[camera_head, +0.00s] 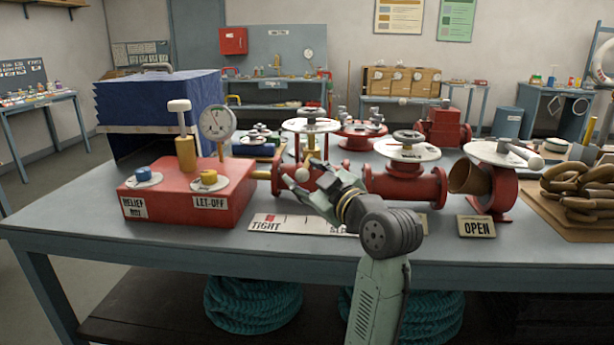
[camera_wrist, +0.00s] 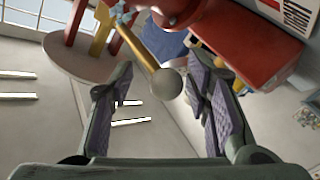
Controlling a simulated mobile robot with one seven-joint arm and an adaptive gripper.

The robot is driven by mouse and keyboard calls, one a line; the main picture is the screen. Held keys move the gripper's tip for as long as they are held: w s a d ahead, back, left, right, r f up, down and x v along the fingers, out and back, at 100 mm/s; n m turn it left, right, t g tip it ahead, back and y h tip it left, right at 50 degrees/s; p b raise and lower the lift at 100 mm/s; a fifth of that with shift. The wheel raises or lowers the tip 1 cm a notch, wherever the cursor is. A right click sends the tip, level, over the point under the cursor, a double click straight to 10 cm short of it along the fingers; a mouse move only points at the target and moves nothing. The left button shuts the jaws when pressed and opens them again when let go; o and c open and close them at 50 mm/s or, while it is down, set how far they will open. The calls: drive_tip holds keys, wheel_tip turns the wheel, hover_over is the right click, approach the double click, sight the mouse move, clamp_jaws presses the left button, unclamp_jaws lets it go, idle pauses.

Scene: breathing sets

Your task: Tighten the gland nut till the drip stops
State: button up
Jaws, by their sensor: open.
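My gripper (camera_head: 306,188) is open and empty, in front of the small red valve below a white disc (camera_head: 312,125). In the wrist view my spread fingers (camera_wrist: 160,78) frame a brass lever (camera_wrist: 134,42) ending in a grey ball knob (camera_wrist: 166,84). The knob lies between the fingertips in the picture; I see no contact. The lever runs back toward brass parts by the red valve body (camera_wrist: 175,10). I cannot make out the gland nut itself clearly, nor any drip. A sign reading TIGHT (camera_head: 268,224) lies on the table, partly hidden by my arm.
A red box (camera_head: 190,195) with a gauge (camera_head: 217,123) stands left. A red valve (camera_head: 405,185) with a handwheel stands right, then a flanged red piece (camera_head: 492,180), an OPEN sign (camera_head: 477,226) and a heavy chain (camera_head: 580,195). The table's front edge is mostly clear.

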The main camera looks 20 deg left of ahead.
drive_tip(key=v, duration=1.2)
drive_tip(key=shift+d, duration=0.1)
drive_tip(key=shift+c, duration=0.5)
